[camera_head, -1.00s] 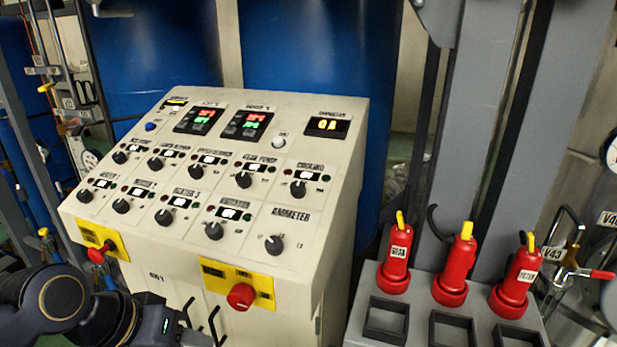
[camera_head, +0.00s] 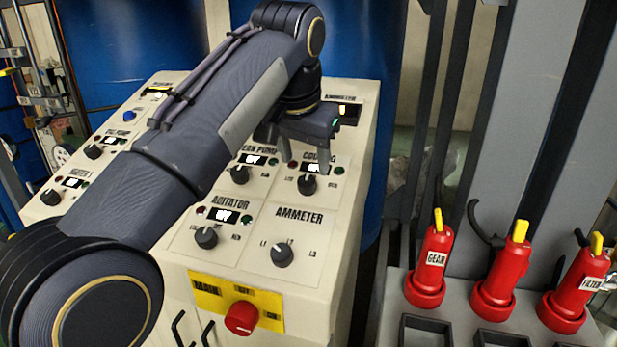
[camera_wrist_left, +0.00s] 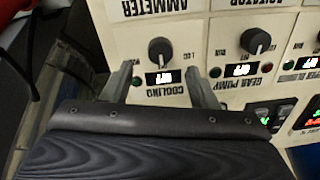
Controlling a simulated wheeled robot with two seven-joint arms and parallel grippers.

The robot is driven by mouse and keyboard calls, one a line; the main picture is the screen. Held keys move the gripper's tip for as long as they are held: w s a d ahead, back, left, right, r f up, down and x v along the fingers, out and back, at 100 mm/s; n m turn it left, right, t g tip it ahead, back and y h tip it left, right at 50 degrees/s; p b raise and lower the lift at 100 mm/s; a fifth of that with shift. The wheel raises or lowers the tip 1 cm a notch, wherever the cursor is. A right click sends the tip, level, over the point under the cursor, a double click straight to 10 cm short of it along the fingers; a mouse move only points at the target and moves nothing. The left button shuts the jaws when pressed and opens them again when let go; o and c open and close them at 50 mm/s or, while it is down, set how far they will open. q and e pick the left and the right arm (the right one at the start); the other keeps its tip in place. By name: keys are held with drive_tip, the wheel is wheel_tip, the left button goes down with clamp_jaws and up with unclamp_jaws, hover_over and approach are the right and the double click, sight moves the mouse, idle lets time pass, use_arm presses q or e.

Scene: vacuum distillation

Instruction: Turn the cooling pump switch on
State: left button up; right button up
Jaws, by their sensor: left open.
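The cooling pump switch (camera_head: 307,184) is a black rotary knob on the sloped cream panel, under the "COOLING" label and a small lit display. In the left wrist view the knob (camera_wrist_left: 160,50) shows upside down, with its display (camera_wrist_left: 163,77) between it and my gripper. My left gripper (camera_head: 302,150) is above the switch in the head view, its arm reaching across the panel. In the wrist view its two fingers (camera_wrist_left: 160,75) are apart, on either side of the cooling display, with nothing between them. The knob lies just beyond the fingertips. My right gripper is not in view.
The gear pump knob (camera_head: 239,174), agitator knob (camera_head: 206,238) and ammeter knob (camera_head: 282,254) are close by. A red main knob (camera_head: 241,317) sits on a yellow plate below. Red labelled handles (camera_head: 428,267) stand on a grey rack at right.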

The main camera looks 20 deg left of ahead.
sight(307, 179)
use_arm(q)
drive_tip(key=x, duration=0.5)
drive_tip(key=shift+f+b, duration=0.15)
drive_tip(key=shift+b, duration=0.15)
drive_tip(key=c, duration=1)
